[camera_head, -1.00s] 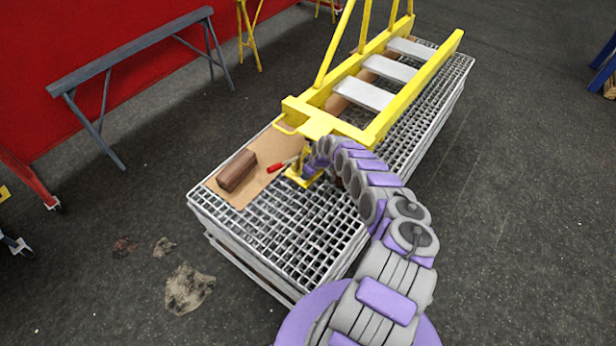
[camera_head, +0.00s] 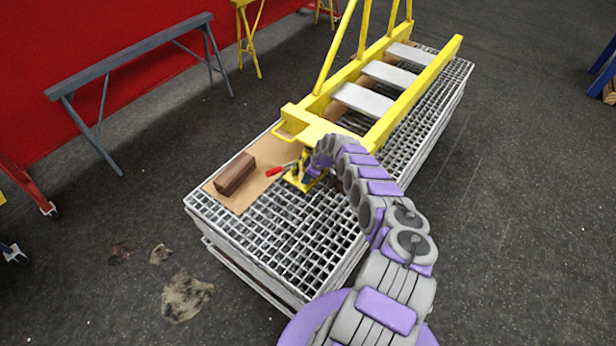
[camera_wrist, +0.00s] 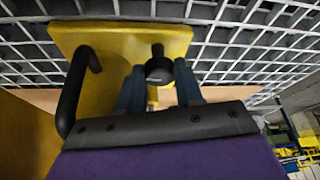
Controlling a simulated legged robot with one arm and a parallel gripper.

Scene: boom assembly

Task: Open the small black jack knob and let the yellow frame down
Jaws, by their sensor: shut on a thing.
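The yellow frame (camera_head: 401,101), with pale steps, lies along the grating with its near end over the yellow jack (camera_head: 297,182). My gripper (camera_head: 312,172) is low beside the jack, under the frame's near end, and my arm hides part of it. In the wrist view the small black knob (camera_wrist: 159,69) sits between the two dark fingers of my gripper (camera_wrist: 159,88), which is shut on it. The jack's yellow plate (camera_wrist: 118,50) shows behind it. A black bent handle (camera_wrist: 75,90) stands to the left of the fingers.
The grating platform (camera_head: 290,230) carries a brown block (camera_head: 235,174) on a cardboard sheet (camera_head: 262,158). A red-handled tool (camera_head: 275,171) lies near the jack. A grey trestle (camera_head: 130,55) stands at the left. The floor right of the platform is clear.

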